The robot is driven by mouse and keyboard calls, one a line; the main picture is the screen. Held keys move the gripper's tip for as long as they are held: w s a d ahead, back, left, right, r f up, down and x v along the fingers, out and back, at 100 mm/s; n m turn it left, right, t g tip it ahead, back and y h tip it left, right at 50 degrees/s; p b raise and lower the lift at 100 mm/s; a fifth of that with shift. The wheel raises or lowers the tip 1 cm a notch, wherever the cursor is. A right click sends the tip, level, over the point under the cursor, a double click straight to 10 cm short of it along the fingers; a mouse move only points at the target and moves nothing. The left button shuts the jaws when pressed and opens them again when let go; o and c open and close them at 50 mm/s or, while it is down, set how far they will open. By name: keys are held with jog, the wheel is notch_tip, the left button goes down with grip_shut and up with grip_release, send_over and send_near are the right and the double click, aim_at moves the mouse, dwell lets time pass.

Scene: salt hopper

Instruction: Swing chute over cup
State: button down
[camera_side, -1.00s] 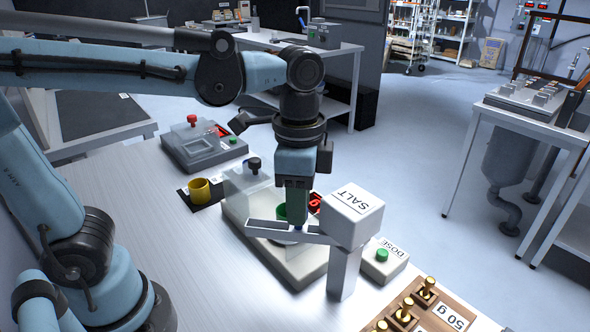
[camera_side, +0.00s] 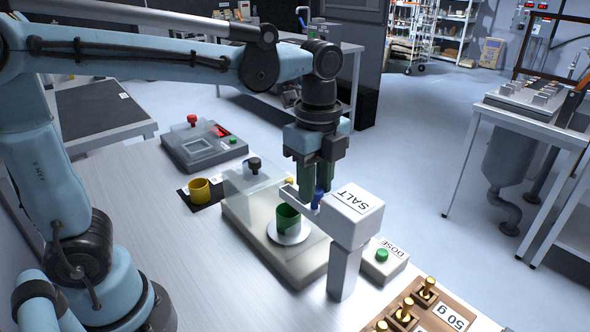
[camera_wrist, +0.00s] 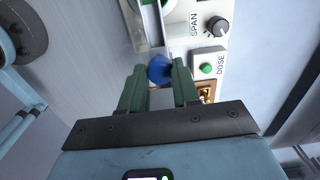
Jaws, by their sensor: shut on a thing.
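The green cup (camera_side: 289,218) stands upright on the round white pan of a scale (camera_side: 260,250). The white SALT hopper (camera_side: 352,212) stands on a post to its right. The hopper's light grey chute (camera_side: 300,200) reaches left and back, its end showing above and behind the cup in the side view; I cannot tell whether it is over the cup. My gripper (camera_side: 318,190) is shut on the chute's blue knob (camera_side: 318,198). In the wrist view the blue knob (camera_wrist: 159,69) sits between my green fingertips (camera_wrist: 160,76). My fingers hide part of the chute.
A DOSE box (camera_side: 382,260) with a green button stands right of the hopper. A wooden tray (camera_side: 405,320) of brass weights is at the front right. The bench's left front is clear.

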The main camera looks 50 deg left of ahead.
aim_at(316, 188)
jog(key=shift+w, duration=0.2)
dwell(0.3)
jog(key=c, duration=0.8)
grip_release()
jog(key=shift+r, duration=0.1)
notch_tip(316, 188, up, 12)
notch_tip(316, 188, down, 12)
jog(key=shift+s+f, duration=0.1)
dwell(0.7)
dwell(0.3)
